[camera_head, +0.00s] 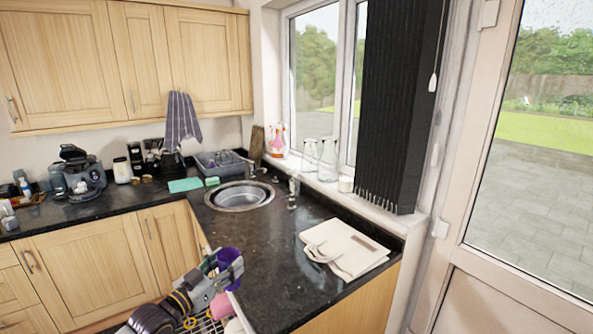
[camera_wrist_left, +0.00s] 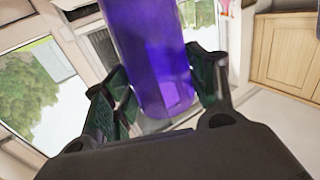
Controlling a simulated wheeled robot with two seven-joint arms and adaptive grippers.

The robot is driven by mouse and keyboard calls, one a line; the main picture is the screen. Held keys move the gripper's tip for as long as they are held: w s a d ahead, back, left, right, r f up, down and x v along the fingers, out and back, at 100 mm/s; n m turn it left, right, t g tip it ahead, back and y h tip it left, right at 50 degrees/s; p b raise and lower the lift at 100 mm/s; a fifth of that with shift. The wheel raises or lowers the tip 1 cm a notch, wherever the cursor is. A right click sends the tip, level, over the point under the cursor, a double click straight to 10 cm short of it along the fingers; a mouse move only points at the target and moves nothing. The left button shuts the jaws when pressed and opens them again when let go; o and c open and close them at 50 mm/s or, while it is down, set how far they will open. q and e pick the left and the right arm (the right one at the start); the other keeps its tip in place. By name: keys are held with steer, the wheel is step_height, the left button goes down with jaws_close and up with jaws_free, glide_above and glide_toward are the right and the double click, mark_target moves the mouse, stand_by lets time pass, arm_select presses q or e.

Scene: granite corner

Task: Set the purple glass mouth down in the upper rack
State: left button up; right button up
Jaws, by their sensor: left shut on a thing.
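The purple glass (camera_head: 228,257) is held in my left gripper (camera_head: 225,272), low in the head view at the counter's front edge. In the left wrist view the purple glass (camera_wrist_left: 150,55) fills the space between the two fingers of my left gripper (camera_wrist_left: 157,82), which is shut on it. I cannot tell for sure which end is its mouth. The wire rack (camera_head: 207,323) shows just below my gripper at the bottom edge of the head view, mostly hidden by my arm and cut off by the frame. My right gripper is not in view.
A pink item (camera_head: 220,305) sits at the rack below the gripper. A folded cream bag (camera_head: 345,248) lies on the dark counter (camera_head: 262,262) at right. A round sink (camera_head: 240,196) is behind. Wooden cabinets (camera_head: 95,266) stand at left.

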mark_target(223, 250)
arm_select(q)
steer(key=shift+a+r, duration=0.15)
steer(key=shift+r, duration=0.5)
steer(key=shift+w+r+y, duration=0.2)
steer(key=shift+r+y, duration=0.1)
steer(key=shift+r, duration=0.4)
steer(key=shift+r+n+t+y, duration=0.3)
steer(key=shift+r+n, duration=0.2)
steer(key=shift+r, duration=0.35)
steer(key=shift+r+y, duration=0.1)
steer(key=shift+y, duration=0.2)
steer(key=shift+s+n, duration=0.1)
steer(key=shift+n, duration=0.2)
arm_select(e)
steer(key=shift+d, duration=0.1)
arm_select(q)
steer(key=shift+s+y, duration=0.1)
steer(key=shift+y, duration=0.2)
